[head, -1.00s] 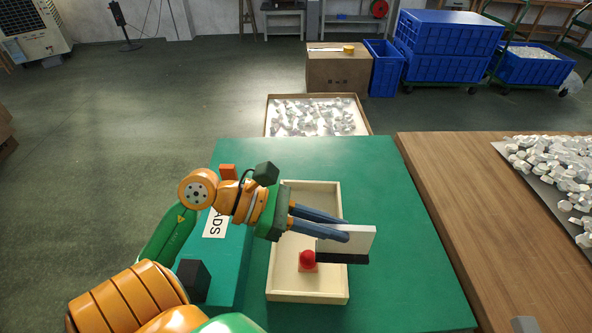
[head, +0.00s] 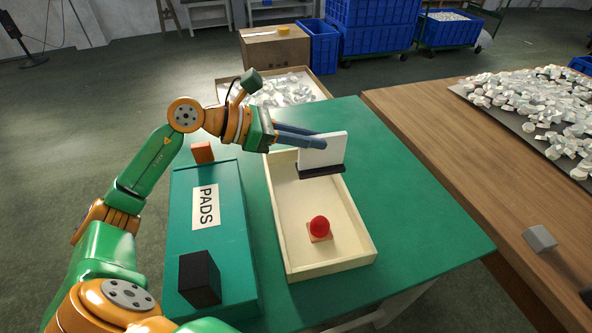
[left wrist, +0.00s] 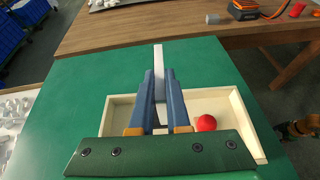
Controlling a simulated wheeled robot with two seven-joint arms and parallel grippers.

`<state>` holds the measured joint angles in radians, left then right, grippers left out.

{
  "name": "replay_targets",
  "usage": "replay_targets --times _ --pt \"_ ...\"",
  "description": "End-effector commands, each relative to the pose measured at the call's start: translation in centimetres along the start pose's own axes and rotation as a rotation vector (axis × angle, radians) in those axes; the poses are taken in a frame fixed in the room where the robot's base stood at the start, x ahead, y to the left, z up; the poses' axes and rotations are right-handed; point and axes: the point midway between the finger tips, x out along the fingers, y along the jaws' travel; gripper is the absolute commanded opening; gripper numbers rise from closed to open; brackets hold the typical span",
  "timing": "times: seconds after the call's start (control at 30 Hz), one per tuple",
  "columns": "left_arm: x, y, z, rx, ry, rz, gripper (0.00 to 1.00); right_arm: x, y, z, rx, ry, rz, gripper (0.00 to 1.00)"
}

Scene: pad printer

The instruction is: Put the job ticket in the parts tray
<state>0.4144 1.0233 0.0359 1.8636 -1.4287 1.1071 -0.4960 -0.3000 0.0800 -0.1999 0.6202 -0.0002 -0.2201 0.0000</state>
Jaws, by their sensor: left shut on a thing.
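The job ticket is a white card with a dark base strip (head: 322,152). My left gripper (head: 318,141) is shut on it and holds it upright over the far end of the parts tray. In the left wrist view the ticket (left wrist: 158,58) shows edge-on between the blue fingers (left wrist: 159,85). The parts tray (head: 283,234) is a pale wooden open box on the green table. A red ball-topped piece on a small square base (head: 319,228) sits inside it, toward the near end. The rest of the tray floor looks bare. My right gripper does not show.
A teal box labelled PADS (head: 235,258) stands left of the tray, with a black block (head: 200,279) and an orange block (head: 203,152) at its ends. The green table (head: 425,215) is clear to the right. A wooden bench (head: 440,150) holds many pale parts.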

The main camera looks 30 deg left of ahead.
Motion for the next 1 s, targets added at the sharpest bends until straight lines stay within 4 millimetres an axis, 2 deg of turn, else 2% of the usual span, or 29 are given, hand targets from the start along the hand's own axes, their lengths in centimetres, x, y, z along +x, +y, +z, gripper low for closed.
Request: replay_targets --times 0.03,0.1,0.2,0.33,0.5,0.9,0.93,1.0 --pt "-0.1 1.4 -0.9 -0.013 -0.003 -0.001 0.0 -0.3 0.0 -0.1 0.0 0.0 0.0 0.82" --pt "0.2 2.7 -3.0 -0.012 -0.003 -0.003 0.0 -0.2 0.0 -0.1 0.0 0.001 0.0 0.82" --pt "0.5 4.1 -4.9 -0.007 -0.003 -0.003 0.0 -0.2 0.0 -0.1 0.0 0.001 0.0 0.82" --pt "0.7 5.2 -6.4 -0.004 -0.002 -0.003 0.0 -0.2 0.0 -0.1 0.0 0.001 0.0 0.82" --pt "1.7 5.3 -9.0 -0.002 -0.003 -0.004 0.0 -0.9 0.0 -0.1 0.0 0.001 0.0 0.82" --pt "2.0 5.3 -9.8 0.003 -0.001 -0.003 0.0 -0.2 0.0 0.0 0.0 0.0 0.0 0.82" --pt "2.0 5.3 -9.6 0.003 -0.001 -0.003 0.22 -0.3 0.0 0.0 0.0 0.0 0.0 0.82" --pt "1.9 5.3 -9.6 0.003 -0.001 -0.003 0.41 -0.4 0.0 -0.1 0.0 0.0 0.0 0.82"
